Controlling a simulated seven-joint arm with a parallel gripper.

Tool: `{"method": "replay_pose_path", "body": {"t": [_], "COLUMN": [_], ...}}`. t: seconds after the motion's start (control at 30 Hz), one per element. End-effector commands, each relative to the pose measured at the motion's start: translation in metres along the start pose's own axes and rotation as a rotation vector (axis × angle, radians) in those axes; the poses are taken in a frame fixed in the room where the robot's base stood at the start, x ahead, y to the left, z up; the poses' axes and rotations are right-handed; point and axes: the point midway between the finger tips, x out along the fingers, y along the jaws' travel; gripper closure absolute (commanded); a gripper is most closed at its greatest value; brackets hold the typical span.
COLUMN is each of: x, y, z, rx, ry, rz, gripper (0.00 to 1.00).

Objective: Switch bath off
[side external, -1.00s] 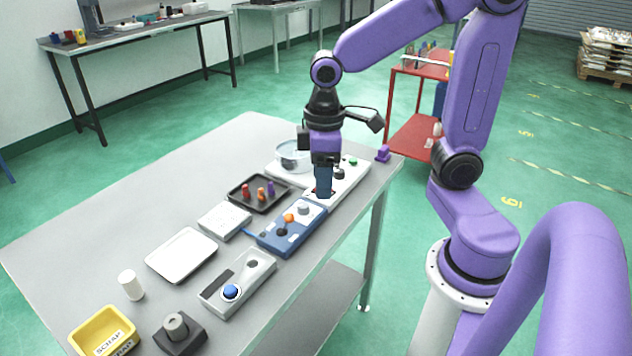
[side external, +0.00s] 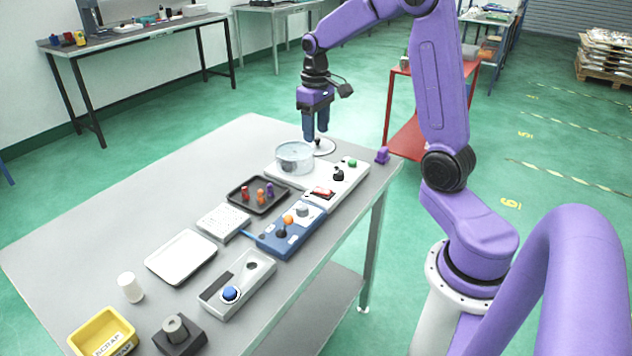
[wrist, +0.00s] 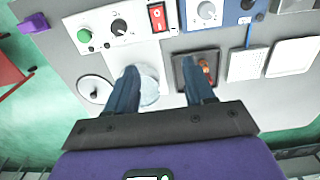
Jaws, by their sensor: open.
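The bath is a clear round glass vessel (side external: 295,158) on a white unit (side external: 275,172) at the far end of the table. The unit carries a red rocker switch (side external: 322,192), a black knob (side external: 338,174) and a green button (side external: 352,162). In the wrist view the red switch (wrist: 157,17) is at the top; I cannot tell which side is pressed.
A round lid with a black knob (wrist: 94,88) lies beside the bath. A blue control box (side external: 290,236), a dark tray with coloured pegs (side external: 258,205), a white tray (side external: 181,257) and a yellow bin (side external: 82,332) stand nearer. A purple block (side external: 382,155) sits at the table edge.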

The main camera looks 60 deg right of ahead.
Motion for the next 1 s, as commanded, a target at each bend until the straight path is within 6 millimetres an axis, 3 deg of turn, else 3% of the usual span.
{"method": "replay_pose_path", "body": {"t": [0.7,1.0], "x": [0.129,0.16], "y": [-0.001,-0.001], "z": [0.002,0.001], "rx": [-0.001,-0.001], "ry": [-0.005,-0.001], "rz": [-0.001,0.0], "gripper": [0.47,0.47]}}
